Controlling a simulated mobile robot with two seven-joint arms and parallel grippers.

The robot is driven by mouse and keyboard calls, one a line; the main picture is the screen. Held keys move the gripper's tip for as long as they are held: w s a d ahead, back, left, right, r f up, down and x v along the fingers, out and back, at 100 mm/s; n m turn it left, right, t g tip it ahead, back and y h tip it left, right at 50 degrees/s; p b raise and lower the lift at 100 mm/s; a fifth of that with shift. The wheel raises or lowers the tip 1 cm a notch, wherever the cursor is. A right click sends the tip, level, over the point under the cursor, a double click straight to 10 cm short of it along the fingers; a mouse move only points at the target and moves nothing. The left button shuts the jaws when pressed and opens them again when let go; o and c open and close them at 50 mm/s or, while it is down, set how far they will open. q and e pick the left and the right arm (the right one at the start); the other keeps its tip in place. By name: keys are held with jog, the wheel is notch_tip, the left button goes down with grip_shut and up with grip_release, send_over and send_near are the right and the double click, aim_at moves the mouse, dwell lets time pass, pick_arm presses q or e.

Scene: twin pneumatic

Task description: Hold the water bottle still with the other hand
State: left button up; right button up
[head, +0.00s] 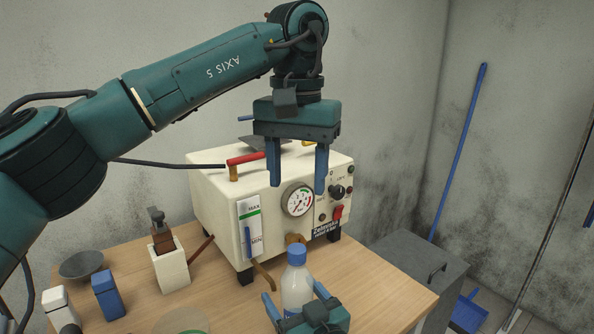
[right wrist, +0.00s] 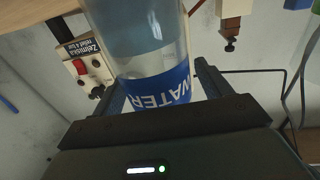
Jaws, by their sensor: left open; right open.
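The water bottle (head: 297,283) is clear with a blue cap and stands upright at the table's front. In the right wrist view the bottle (right wrist: 150,50) appears upside down, with a blue WATER label. My right gripper (head: 294,291) is open, low at the bottom of the head view. Its two blue fingers stand on either side of the bottle, and the lower bottle is hidden behind the gripper. My left gripper (head: 298,188) is open and empty, pointing down in front of the cream machine, well above the bottle.
The cream machine (head: 222,200) with a gauge (head: 298,200) and red-handled lever (head: 245,158) stands behind the bottle. A white holder (head: 170,268), a blue block (head: 109,295) and a grey bowl (head: 81,264) are at left. The wooden table (head: 375,290) is clear to the right.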

jog(key=v, duration=1.3)
jog(key=shift+d, duration=0.1)
